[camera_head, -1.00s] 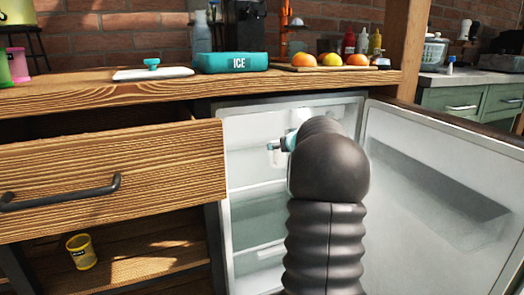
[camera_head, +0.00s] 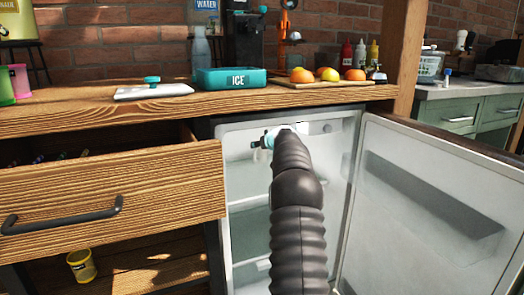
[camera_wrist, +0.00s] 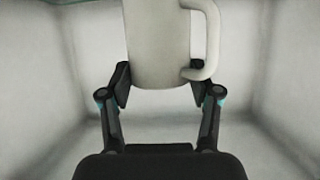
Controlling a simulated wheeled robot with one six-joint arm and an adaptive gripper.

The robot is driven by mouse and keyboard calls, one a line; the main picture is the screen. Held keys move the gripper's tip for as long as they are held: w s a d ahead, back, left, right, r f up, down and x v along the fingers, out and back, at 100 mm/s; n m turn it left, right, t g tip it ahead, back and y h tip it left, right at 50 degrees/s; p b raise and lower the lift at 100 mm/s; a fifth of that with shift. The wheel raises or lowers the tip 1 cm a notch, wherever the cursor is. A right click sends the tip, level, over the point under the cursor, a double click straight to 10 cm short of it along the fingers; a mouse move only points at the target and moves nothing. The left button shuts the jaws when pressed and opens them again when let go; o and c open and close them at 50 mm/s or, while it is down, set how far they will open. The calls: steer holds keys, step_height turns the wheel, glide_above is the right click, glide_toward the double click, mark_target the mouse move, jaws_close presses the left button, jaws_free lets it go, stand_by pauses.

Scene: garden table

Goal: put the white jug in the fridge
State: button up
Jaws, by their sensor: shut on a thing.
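The white jug (camera_wrist: 158,45) is between the two fingers of my gripper (camera_wrist: 160,85) in the wrist view, with its handle to the right. The gripper is shut on it. Pale walls surround it, so the jug is inside the fridge. In the head view the fridge (camera_head: 252,222) stands open under the counter, its door (camera_head: 420,215) swung out to the right. My arm reaches into its upper part and hides most of the gripper and the jug. I cannot tell whether the jug touches a shelf.
An open drawer (camera_head: 110,190) juts out left of the fridge. A yellow cup (camera_head: 81,265) sits on the lower left shelf.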

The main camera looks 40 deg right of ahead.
mark_target(263, 151)
steer(key=shift+f+b, duration=0.55)
steer(key=shift+f, duration=1.15)
steer(key=shift+f+b, duration=0.65)
steer(key=shift+b, duration=0.25)
steer(key=o, duration=1.4)
steer(key=shift+r, duration=0.1)
steer(key=shift+r+p, duration=0.75)
steer(key=shift+p, duration=0.25)
steer(key=b+v, duration=0.2)
steer(key=v, duration=0.9)
steer(key=shift+s, duration=0.45)
